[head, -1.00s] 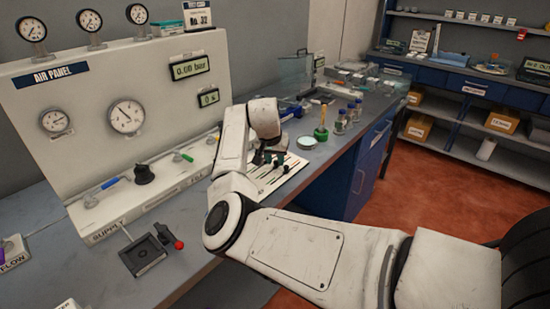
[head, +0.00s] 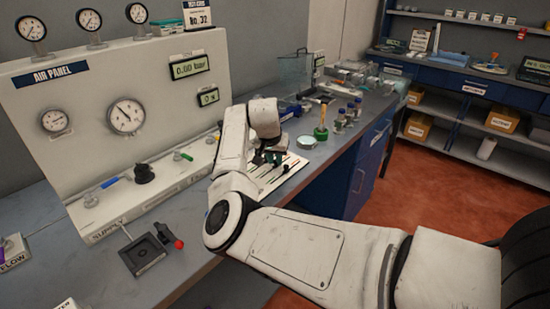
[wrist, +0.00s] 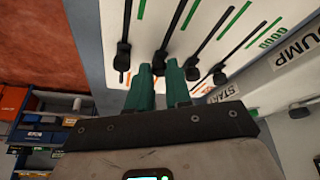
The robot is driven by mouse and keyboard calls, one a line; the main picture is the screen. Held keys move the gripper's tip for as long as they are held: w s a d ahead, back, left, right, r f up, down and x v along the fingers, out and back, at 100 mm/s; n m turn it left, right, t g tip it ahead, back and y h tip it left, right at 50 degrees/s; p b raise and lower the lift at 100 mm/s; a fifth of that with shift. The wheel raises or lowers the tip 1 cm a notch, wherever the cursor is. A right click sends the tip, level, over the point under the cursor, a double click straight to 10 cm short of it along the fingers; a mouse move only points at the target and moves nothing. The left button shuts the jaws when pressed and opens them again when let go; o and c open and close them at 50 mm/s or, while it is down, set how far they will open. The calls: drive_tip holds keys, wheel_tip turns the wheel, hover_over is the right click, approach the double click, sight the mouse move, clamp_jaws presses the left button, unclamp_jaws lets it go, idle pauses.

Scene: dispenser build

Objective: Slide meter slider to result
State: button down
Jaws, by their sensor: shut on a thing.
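The white slider board (head: 268,183) lies on the bench, with several dark slots and black knobs. It also shows in the wrist view (wrist: 150,20), where green marks run beside the slots. My gripper (wrist: 161,70) has green fingers and is shut on one black slider knob (wrist: 160,59), second from the left. Other knobs stand close by, one to the left (wrist: 122,62) and two to the right. In the head view my gripper (head: 270,157) is over the board's far part, and my arm hides some of it. I cannot tell which slider is labelled result.
The air panel (head: 100,150) with gauges and displays stands left of the board. Bottles (head: 340,122) and a round dish (head: 307,142) are behind it on the bench. Shelves (head: 480,90) stand at the back right.

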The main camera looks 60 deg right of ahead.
drive_tip(key=shift+a, duration=0.1)
drive_tip(key=a+p, duration=0.1)
drive_tip(key=w+a, duration=0.1)
drive_tip(key=a, duration=0.1)
drive_tip(key=a+p, duration=0.1)
drive_tip(key=a, duration=0.1)
drive_tip(key=shift+w+a+r+p, duration=0.15)
drive_tip(key=shift+w+a+p, duration=0.1)
drive_tip(key=shift+p, duration=0.05)
drive_tip(key=shift+w+a, duration=0.1)
drive_tip(key=shift+a, duration=0.3)
drive_tip(key=c, duration=1.3)
unclamp_jaws()
drive_tip(key=shift+a, duration=0.2)
drive_tip(key=b+v, duration=0.1)
drive_tip(key=v, duration=0.9)
drive_tip(key=shift+a+r, duration=0.1)
drive_tip(key=shift+r, duration=0.2)
drive_tip(key=shift+f, duration=0.1)
